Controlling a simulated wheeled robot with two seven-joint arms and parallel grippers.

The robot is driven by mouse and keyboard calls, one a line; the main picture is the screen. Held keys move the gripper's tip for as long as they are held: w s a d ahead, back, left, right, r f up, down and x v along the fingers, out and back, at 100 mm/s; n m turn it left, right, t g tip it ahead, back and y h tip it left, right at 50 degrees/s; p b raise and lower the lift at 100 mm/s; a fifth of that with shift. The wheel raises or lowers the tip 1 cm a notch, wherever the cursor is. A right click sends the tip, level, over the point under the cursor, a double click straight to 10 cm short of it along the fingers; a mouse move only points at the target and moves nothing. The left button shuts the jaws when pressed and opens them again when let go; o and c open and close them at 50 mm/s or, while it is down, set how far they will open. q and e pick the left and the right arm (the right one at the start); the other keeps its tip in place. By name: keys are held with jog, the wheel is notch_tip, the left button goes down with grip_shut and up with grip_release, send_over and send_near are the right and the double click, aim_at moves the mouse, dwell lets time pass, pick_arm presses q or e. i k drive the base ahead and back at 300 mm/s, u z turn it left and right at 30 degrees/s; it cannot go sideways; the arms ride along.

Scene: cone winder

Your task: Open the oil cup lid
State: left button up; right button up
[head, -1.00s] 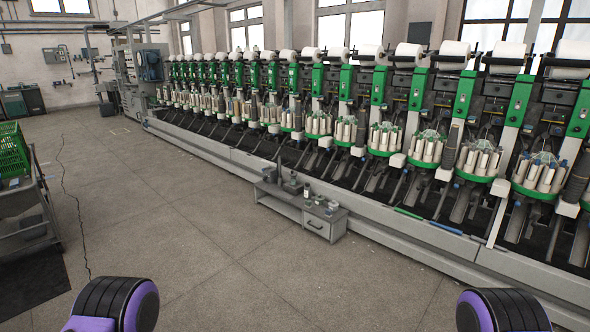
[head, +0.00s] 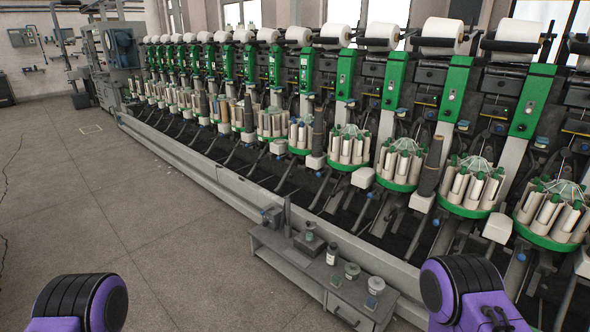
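A low grey bench (head: 285,259) stands on the floor in front of the winder. Several small items are on it: a dark bottle with a pale label (head: 332,254), a grey lidded jar (head: 351,271), another lidded jar (head: 375,285) and a greenish item on a dark base (head: 309,238). I cannot tell which of these is the oil cup, or whether its lid is open; they are too small. Only purple and black parts of my two arms show at the bottom left and bottom right. Both grippers are out of view.
The long cone winder with green panels (head: 397,80) and white yarn cones (head: 441,36) runs behind the bench. Its grey base rail (head: 215,183) lies close behind the bench. The bench has a drawer front (head: 345,312). The concrete floor (head: 130,205) on the left is clear.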

aim_at(310, 226)
jog(key=z, duration=0.45)
jog(key=i, duration=2.15)
jog(key=z, duration=0.45)
